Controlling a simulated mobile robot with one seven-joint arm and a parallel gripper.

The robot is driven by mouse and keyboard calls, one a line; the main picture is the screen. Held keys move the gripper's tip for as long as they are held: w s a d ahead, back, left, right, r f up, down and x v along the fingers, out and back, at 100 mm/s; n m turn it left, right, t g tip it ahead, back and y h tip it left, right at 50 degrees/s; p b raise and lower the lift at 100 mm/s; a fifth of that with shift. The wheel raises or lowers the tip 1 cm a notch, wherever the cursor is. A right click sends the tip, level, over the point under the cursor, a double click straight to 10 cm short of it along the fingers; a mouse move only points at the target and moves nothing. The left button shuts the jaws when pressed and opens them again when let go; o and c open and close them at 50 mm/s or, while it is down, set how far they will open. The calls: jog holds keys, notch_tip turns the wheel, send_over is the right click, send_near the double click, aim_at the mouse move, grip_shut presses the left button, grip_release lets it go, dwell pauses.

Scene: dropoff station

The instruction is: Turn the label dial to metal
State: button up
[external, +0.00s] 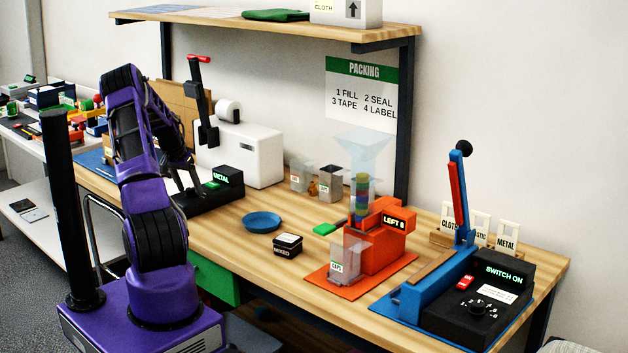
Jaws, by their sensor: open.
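The black label unit (222,196) stands at the back left of the bench, in front of a white machine. Its small screen (221,176) reads METAL in light letters, and a green button or light (212,185) shows below it. My gripper (187,196) is open and points down at the left end of this unit. The dial itself cannot be made out; my gripper and arm cover that end. Whether the fingers touch anything there cannot be told.
A white machine (250,155) and a black lever with a red handle (199,59) stand close behind my gripper. A blue dish (262,222), a black box (287,246), an orange dispenser (372,250) and a blue-and-black sealer (425,290) stand to the right.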

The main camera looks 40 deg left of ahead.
jog(key=v, duration=1.7)
jog(key=shift+r, duration=0.25)
